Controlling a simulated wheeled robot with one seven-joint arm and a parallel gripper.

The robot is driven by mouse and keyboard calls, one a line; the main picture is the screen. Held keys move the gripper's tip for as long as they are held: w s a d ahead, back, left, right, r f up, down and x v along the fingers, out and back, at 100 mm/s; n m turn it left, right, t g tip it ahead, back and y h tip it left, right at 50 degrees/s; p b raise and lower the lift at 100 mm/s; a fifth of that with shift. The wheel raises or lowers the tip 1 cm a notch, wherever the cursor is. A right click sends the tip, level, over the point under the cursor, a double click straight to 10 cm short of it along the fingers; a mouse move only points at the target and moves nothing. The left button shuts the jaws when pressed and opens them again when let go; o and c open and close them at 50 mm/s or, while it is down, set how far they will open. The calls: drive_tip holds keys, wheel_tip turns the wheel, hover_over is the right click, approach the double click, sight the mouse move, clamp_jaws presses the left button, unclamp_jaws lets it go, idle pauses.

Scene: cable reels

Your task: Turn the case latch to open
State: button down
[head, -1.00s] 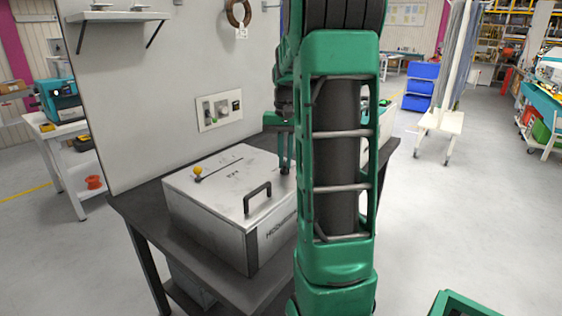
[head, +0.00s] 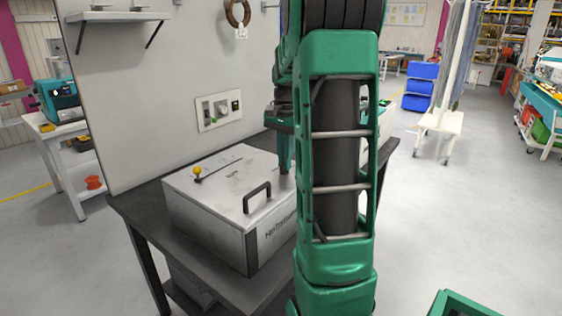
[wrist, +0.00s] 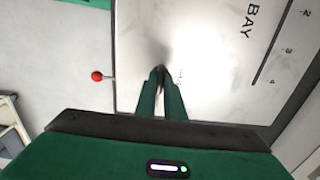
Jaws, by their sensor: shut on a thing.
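The case is a grey metal box (head: 222,178) on a dark bench in the head view, with its lid shut. Its pale top (wrist: 215,50) fills much of the wrist view. My gripper (head: 285,168) points down at the far right part of the lid, partly behind my arm. In the wrist view my gripper (wrist: 160,72) has its fingertips close together at the lid, around a small dark thing that I take for the latch. The fingers hide most of it, so its angle cannot be told.
A black handle (head: 257,197) and a yellow-knobbed lever (head: 197,172) stand up from the case. A red knob (wrist: 97,76) sticks out beside the case edge. A wall panel (head: 219,110) rises behind the bench (head: 150,215). Open floor lies to the right.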

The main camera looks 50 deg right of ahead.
drive_tip(key=shift+w+a, duration=0.15)
drive_tip(key=c, duration=1.9)
unclamp_jaws()
drive_tip(key=shift+c, duration=0.2)
drive_tip(key=shift+o, duration=0.5)
drive_tip(key=shift+r, duration=0.1)
wheel_tip(320, 180, up, 11)
drive_tip(key=shift+f, duration=0.2)
